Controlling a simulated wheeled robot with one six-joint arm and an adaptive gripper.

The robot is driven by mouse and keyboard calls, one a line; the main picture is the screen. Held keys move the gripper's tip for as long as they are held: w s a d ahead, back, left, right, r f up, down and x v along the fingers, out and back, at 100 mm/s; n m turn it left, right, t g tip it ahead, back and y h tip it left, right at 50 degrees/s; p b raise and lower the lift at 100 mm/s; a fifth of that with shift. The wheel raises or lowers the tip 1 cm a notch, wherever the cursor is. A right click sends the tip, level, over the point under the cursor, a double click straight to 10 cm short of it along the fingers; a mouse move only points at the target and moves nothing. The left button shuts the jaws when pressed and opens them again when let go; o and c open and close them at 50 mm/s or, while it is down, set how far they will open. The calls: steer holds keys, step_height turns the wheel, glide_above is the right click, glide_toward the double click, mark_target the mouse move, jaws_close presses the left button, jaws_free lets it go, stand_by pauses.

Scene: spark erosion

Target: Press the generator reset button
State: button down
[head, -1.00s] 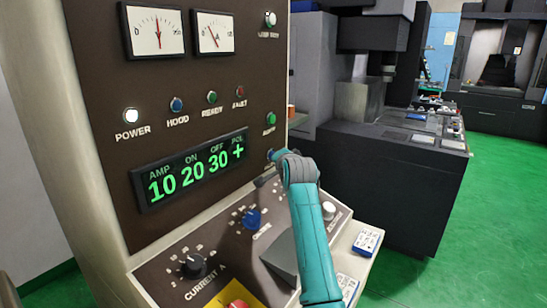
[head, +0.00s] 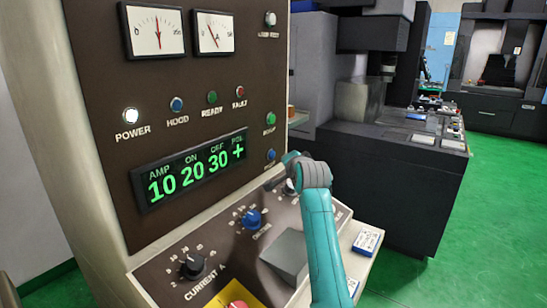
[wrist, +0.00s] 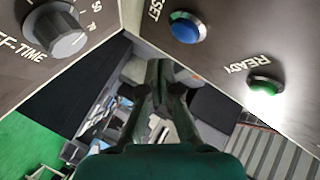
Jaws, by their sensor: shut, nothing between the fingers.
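The blue reset button (head: 270,155) is on the brown generator panel, low on its right side, under a green lamp or button. It also shows in the wrist view (wrist: 187,28), beside lettering partly cut off that reads "SET". My gripper (head: 272,184) is just below the blue button in the head view, small and partly hidden by my teal wrist. In the wrist view my gripper (wrist: 159,68) has its dark fingers together with nothing between them. The fingertips are apart from the blue button. I cannot tell from the picture whether the button is pushed in.
A green light labelled READY (wrist: 265,86) glows near the blue button. A dark knob (wrist: 60,30) is at the upper left of the wrist view. The sloped console has a blue knob (head: 252,219) and a red button (head: 236,305). A dark machine (head: 385,170) stands to the right.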

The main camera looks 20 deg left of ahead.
steer(key=d, duration=0.2)
steer(key=s+d, duration=0.1)
steer(key=shift+s+d, duration=0.2)
steer(key=shift+d, duration=0.15)
stand_by(0.5)
